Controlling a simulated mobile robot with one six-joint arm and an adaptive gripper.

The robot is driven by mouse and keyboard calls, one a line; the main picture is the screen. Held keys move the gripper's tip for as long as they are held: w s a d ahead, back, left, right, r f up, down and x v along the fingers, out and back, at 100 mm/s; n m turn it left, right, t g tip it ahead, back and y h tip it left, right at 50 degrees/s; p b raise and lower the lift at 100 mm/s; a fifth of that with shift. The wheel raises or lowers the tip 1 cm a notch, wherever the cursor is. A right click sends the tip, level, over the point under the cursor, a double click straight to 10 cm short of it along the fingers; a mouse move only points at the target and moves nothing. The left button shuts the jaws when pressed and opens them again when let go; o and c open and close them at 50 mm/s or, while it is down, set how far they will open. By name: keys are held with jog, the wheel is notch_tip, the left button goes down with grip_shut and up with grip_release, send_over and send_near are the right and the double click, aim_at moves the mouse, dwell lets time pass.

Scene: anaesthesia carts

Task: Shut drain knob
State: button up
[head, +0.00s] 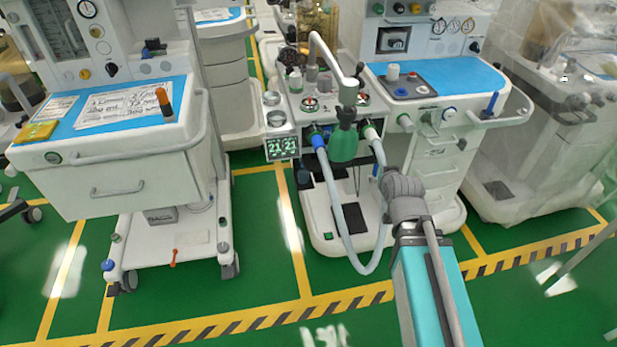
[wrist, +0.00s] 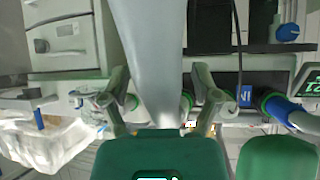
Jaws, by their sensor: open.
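I cannot pick out the drain knob for certain in either view. The middle cart (head: 318,205) stands in front of me, with a green bag (head: 343,145) and a pale looped hose (head: 338,215) at its front. My gripper reaches in at the right side of this cart in the head view, where its fingers are hidden by my own wrist. In the wrist view my gripper (wrist: 160,80) is open, with one finger on each side. A wide grey tube-like shape (wrist: 152,55) runs between the fingers. I cannot tell whether they touch it.
A left cart (head: 120,170) has papers and an orange-capped bottle on its blue top. A small orange-red lever (head: 173,258) sits on its base. A plastic-covered cart (head: 545,130) stands at the right.

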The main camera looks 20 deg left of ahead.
jog(key=s+a+f+n+t+y+b, duration=0.1)
jog(key=s+a+f+t+y+b, duration=0.2)
jog(key=a+b, duration=0.6)
jog(key=s+a+f+n+t+y+b, duration=0.1)
jog(key=s+a+f+t+y+b, duration=0.2)
jog(key=b, duration=1.5)
jog(key=a+f+t+y, duration=0.2)
jog(key=a+f+t, duration=0.1)
jog(key=a+f, duration=0.2)
jog(key=shift+a+n+b, duration=0.3)
jog(key=shift+a+b, duration=0.1)
jog(key=shift+a, duration=0.1)
jog(key=shift+p+x, duration=2.65)
jog(key=shift+x, duration=4.15)
grip_shut()
